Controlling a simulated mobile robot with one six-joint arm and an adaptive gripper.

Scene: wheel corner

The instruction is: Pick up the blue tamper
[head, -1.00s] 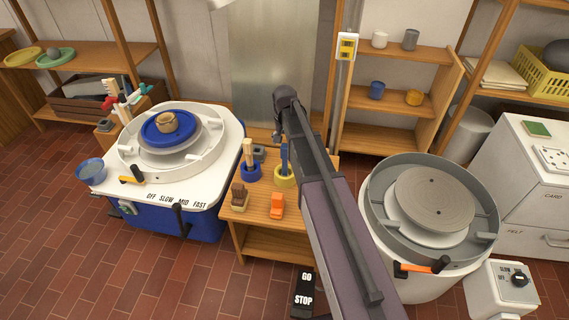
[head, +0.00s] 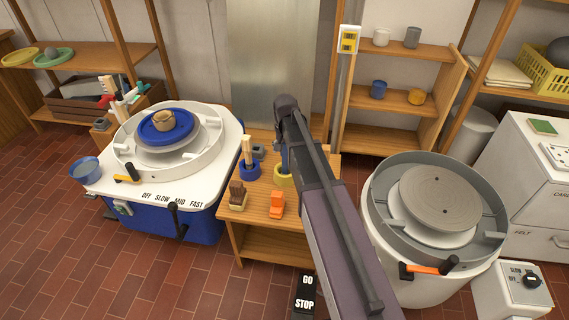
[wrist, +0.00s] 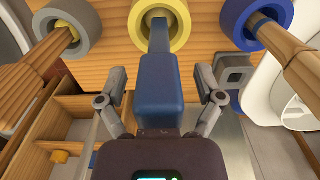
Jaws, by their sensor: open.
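The fingers are spread, with a gap visible on each side of the handle. In the head view only a sliver of the blue tamper (head: 284,157) shows beside my arm, above the yellow ring (head: 281,180) on the small wooden table. My arm hides most of it there.
A blue ring with a wooden-handled tool (head: 248,152) stands left of the yellow one; the wrist view also shows a grey ring (wrist: 55,42) with a wooden handle. A brush (head: 237,194) and an orange item (head: 277,205) sit at the table's front. Pottery wheels flank the table.

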